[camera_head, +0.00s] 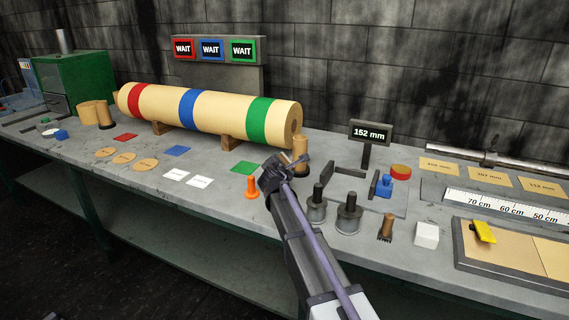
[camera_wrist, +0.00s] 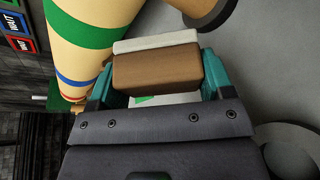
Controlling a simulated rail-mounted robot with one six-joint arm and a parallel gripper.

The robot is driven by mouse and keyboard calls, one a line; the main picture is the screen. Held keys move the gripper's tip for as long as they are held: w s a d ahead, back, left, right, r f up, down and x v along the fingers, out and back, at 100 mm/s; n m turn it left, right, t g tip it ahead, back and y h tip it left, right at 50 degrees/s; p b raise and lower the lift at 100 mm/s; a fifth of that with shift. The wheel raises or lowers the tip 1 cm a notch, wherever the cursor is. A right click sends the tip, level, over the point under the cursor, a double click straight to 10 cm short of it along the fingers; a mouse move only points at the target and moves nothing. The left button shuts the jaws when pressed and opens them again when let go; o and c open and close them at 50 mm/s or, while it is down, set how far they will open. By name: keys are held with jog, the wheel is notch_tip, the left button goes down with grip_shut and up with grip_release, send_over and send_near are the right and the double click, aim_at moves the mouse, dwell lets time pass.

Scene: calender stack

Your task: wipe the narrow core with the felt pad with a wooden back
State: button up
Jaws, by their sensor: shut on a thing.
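The felt pad with a wooden back (camera_wrist: 155,70) shows in the wrist view as a brown block with a pale felt layer along its far side. My gripper (camera_wrist: 158,78) is shut on it, with a teal finger at each end. In the head view my gripper (camera_head: 277,172) is low over the bench, and the pad cannot be made out there. A narrow tan core (camera_head: 300,148) stands upright on a dark base just beyond my gripper. It also shows at the top of the wrist view (camera_wrist: 200,6), close to the pad; I cannot tell whether they touch.
A large tan roll (camera_head: 220,110) with red, blue and green bands lies on wooden cradles behind. An orange cone-shaped piece (camera_head: 252,187) stands left of my gripper.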

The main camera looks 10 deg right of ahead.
jog(key=shift+s+a, duration=0.45)
jog(key=shift+s, duration=0.2)
jog(key=shift+s+a, duration=0.4)
jog(key=shift+s, duration=0.2)
